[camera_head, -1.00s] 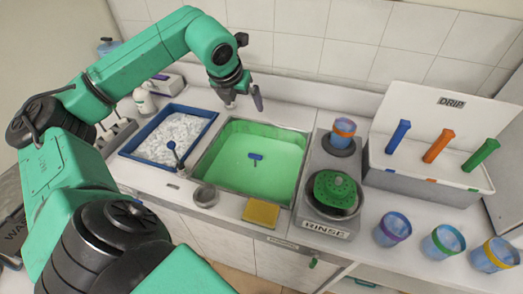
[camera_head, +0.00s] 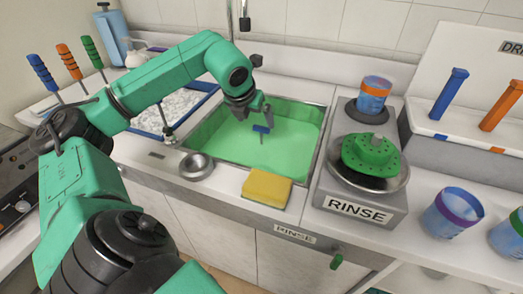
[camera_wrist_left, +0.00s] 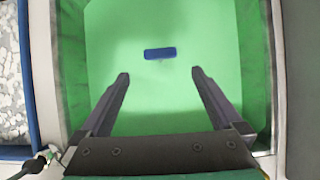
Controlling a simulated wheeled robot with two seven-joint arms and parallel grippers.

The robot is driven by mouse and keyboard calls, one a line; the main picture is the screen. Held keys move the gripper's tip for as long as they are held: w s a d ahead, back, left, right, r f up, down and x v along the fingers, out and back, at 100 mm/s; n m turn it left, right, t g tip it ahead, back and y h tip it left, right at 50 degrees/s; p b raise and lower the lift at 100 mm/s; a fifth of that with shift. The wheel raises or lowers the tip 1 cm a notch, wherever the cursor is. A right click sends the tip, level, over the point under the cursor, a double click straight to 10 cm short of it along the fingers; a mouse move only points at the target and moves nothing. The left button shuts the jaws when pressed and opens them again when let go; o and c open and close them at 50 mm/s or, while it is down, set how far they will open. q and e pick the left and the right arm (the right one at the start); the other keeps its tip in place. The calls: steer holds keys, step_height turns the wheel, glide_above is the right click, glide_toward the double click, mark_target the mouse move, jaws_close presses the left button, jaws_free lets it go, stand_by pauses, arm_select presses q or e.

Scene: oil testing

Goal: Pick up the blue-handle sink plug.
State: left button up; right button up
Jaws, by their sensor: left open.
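The sink plug's blue handle (camera_head: 261,128) stands up in the green-tinted sink basin (camera_head: 203,142). In the left wrist view the handle (camera_wrist_left: 160,54) is a short blue bar lying crosswise, just beyond and between my fingertips. My left gripper (camera_head: 254,111) is over the sink, close above the handle. In the left wrist view its two fingers (camera_wrist_left: 160,74) are spread wide with nothing between them. The part of the plug below the handle is mostly hidden in the wrist view. My right gripper is not in view.
A tray of white pieces (camera_head: 180,112) is left of the sink. The RINSE stand (camera_head: 358,208) with a green perforated piece (camera_head: 371,155) is to the right.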

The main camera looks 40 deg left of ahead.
mark_target(261, 131)
arm_select(q)
steer(key=p+x, duration=0.1)
steer(key=x, duration=0.5)
steer(key=p+x, duration=0.2)
steer(key=x, duration=0.5)
steer(key=shift+w+r, duration=0.1)
steer(key=shift+w, duration=0.15)
steer(key=shift+s+r, duration=0.1)
steer(key=c, duration=1.4)
